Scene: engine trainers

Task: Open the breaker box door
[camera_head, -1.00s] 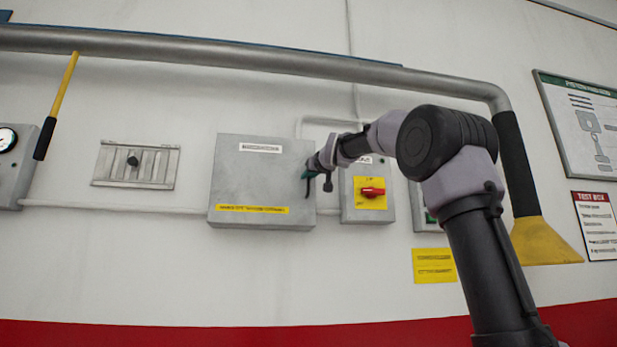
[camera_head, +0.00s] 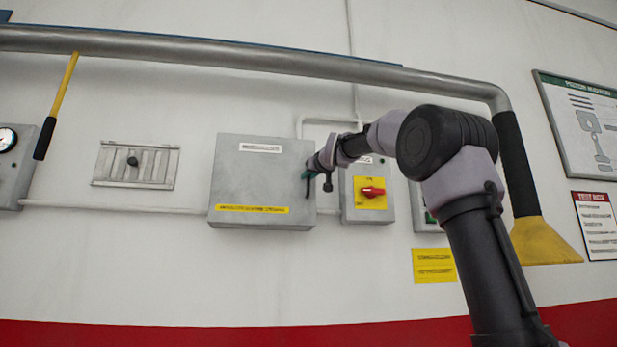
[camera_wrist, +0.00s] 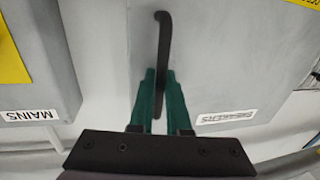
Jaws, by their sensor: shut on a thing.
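The breaker box (camera_head: 255,178) is a grey box on the wall with a white label at the top and a yellow strip at the bottom of its door. Its door looks shut. A dark upright handle (camera_head: 308,190) is at the door's right edge. My gripper (camera_head: 309,175) is at this handle, coming from the right. In the wrist view, the green fingers (camera_wrist: 160,88) are shut on the black handle (camera_wrist: 163,45), whose far end sticks out beyond them. The box face (camera_wrist: 235,50) with its upside-down label shows on the right there.
A grey switch box (camera_head: 382,209) with a red knob on a yellow plate is close on the right, under my arm. It shows as the mains box (camera_wrist: 35,90) in the wrist view. A metal pipe (camera_head: 240,60) runs above.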

